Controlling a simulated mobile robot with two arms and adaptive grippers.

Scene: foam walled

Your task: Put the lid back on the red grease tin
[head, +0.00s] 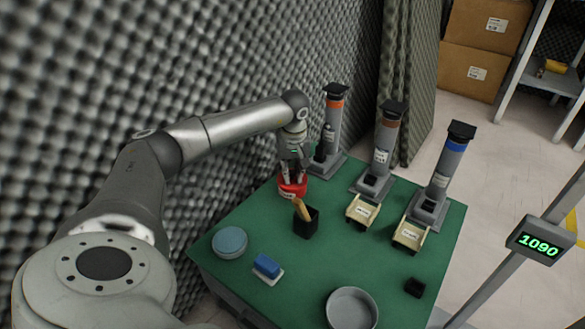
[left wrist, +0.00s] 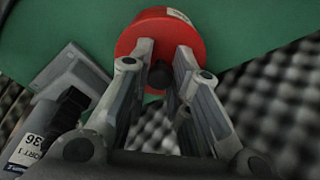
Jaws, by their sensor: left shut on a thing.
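The red grease tin (head: 292,190) stands at the far left edge of the green table, with a pale label low on its side. My left gripper (head: 293,172) reaches down over it from above. In the left wrist view its fingers (left wrist: 163,64) are shut on the dark knob (left wrist: 160,76) of the red lid (left wrist: 158,38). The lid is over the tin; I cannot tell whether it is fully seated or slightly raised. Part of the red top is hidden by the fingers. My right gripper is not in view.
A black box (head: 306,224) with a brown-handled brush stands just in front of the tin. Several grey dispensers, one orange-banded (head: 333,115), stand behind and right. A blue-grey round tin (head: 230,242), blue block (head: 266,266) and grey dish (head: 352,309) lie nearer. Foam wall (head: 215,70) is close behind.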

